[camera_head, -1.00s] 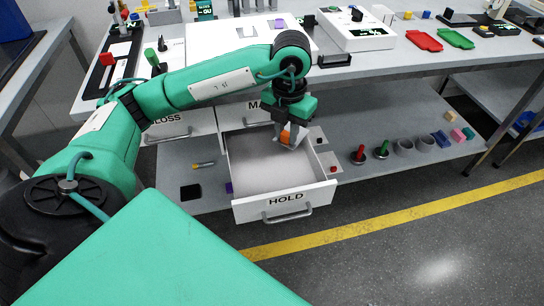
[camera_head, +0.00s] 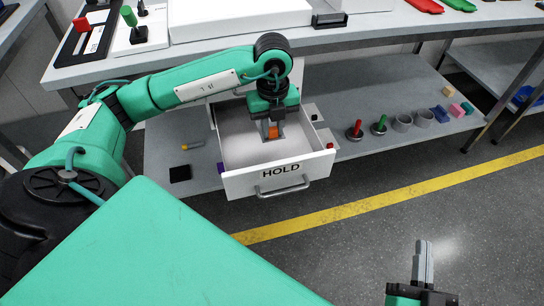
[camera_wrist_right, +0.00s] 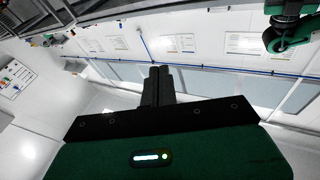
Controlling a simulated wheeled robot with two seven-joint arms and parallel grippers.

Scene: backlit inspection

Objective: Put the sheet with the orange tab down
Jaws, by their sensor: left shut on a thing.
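My left gripper (camera_head: 272,128) hangs pointing down inside the outline of the open white drawer marked HOLD (camera_head: 236,183). It is shut on the sheet with the orange tab (camera_head: 273,132). Only the orange tab shows clearly between the fingers; the rest of the sheet is hard to make out, and I cannot tell whether it touches the drawer floor. My right gripper (camera_head: 423,262) is at the lower right over the floor, away from the drawer. Its fingers lie together and empty in the right wrist view (camera_wrist_right: 158,86).
The bench top (camera_head: 370,30) runs above the drawer. A lower shelf (camera_head: 400,95) holds a red-handled stamp (camera_head: 355,130), a green-handled one (camera_head: 380,124), grey cups (camera_head: 402,123) and small coloured blocks. The drawer's visible floor is bare around the gripper.

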